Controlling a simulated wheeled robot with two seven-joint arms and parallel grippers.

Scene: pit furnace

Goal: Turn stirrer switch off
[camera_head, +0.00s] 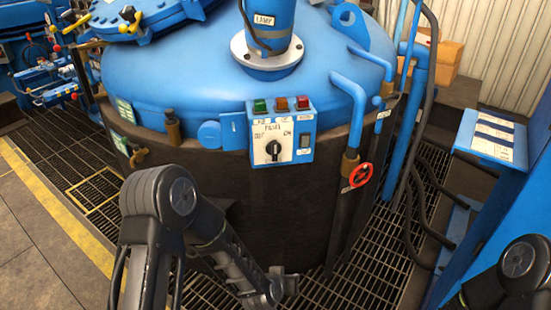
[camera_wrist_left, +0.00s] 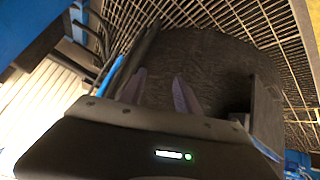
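The stirrer control box (camera_head: 282,132) is a blue box with a white face on the front of the furnace vessel. A black rotary switch (camera_head: 273,149) sits low on its face, between markings at left and right; its exact setting is too small to tell. Green, red and orange buttons line the box top. My left arm reaches in below the box, its hand low in front of the vessel and apart from the switch. In the left wrist view my left gripper (camera_wrist_left: 158,88) has two separated fingers with nothing between them. My right gripper is out of view.
The blue and dark vessel (camera_head: 260,210) fills the middle. A blue cabinet (camera_head: 492,140) is at the right. Grating floor (camera_head: 350,270) surrounds the vessel, with open floor at the left.

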